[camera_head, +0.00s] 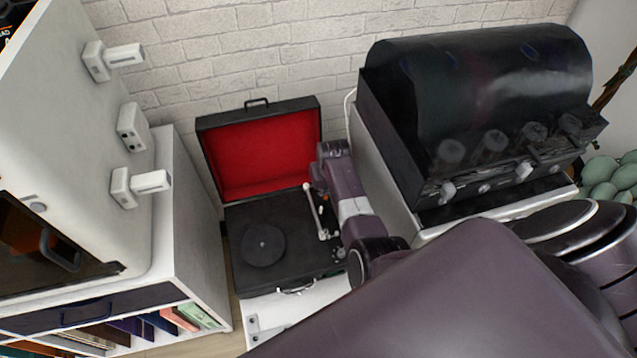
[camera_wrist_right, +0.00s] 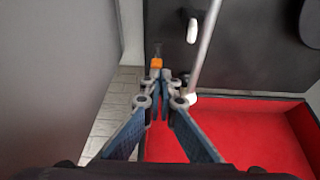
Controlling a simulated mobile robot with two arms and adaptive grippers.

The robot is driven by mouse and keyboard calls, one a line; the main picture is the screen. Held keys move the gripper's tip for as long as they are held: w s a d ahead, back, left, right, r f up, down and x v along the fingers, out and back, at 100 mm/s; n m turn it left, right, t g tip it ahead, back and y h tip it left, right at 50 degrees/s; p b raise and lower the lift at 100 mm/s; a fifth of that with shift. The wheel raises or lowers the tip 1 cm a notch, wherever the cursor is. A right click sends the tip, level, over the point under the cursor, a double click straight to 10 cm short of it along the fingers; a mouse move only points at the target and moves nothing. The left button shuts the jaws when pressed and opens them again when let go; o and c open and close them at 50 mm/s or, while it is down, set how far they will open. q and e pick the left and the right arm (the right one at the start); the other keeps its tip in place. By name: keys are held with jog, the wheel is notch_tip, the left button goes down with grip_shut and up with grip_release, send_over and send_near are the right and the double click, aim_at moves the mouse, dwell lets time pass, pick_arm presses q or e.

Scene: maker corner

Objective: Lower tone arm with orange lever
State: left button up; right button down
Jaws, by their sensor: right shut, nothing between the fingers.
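The record player (camera_head: 285,255) is a black suitcase with its red-lined lid (camera_head: 265,155) open. Its white tone arm (camera_head: 315,212) runs along the right side of the deck, beside the black platter (camera_head: 263,246); the tone arm also shows in the wrist view (camera_wrist_right: 207,45). The small orange lever (camera_wrist_right: 156,63) is right of the tone arm in the head view. My right gripper (camera_wrist_right: 161,78) is shut and empty, its fingertips at the orange lever; I cannot tell whether they touch. My left gripper is not in view.
A black machine with a clear dark cover (camera_head: 480,100) stands on a white cabinet to the right, close to my right arm. A white shelf unit (camera_head: 185,225) with books stands to the left. A brick wall (camera_head: 230,50) is behind.

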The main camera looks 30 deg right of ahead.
jog(key=shift+s+r+t+p, duration=0.2)
jog(key=shift+s+t+p, duration=0.45)
jog(key=shift+t+p, duration=0.15)
jog(key=shift+f+t+h, duration=0.1)
jog(key=shift+t+h, duration=0.2)
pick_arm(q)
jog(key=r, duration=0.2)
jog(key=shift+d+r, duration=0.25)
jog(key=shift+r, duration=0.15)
pick_arm(e)
jog(key=shift+w, duration=0.1)
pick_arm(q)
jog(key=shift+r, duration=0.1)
pick_arm(e)
jog(key=shift+s+a+r+p, duration=0.15)
jog(key=shift+s+r+p, duration=0.35)
jog(key=shift+p, duration=0.4)
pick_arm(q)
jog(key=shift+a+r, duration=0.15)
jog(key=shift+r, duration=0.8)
pick_arm(e)
jog(key=shift+s+f, duration=0.15)
jog(key=shift+s, duration=0.05)
